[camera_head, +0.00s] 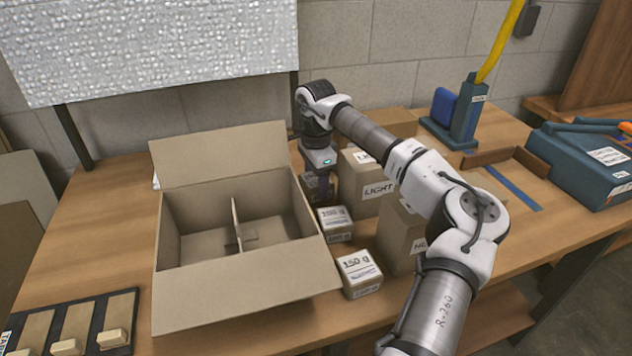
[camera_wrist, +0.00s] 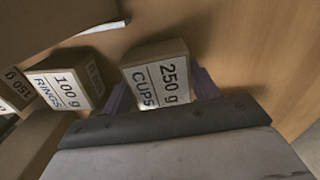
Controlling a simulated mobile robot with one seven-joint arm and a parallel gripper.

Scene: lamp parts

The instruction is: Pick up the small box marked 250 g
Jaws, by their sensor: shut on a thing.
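The small box marked 250 g CUPS (camera_wrist: 158,75) sits between the two purple fingers of my gripper (camera_wrist: 165,92) in the wrist view. The fingers are shut on its sides. In the head view my gripper (camera_head: 321,180) points down just right of the large open carton, around a small brown box (camera_head: 330,190) mostly hidden by it. I cannot tell whether the box touches the table. A box marked 100 g RINGS (camera_wrist: 62,85) stands just beside it in the wrist view.
The open carton (camera_head: 245,285) has a divider inside and stands close on the left. A 150 g box (camera_head: 360,275) and another small box (camera_head: 336,224) stand in front of my gripper. Boxes marked LIGHT (camera_head: 368,190) and others crowd the right. A blue clamp stand (camera_head: 465,115) is behind.

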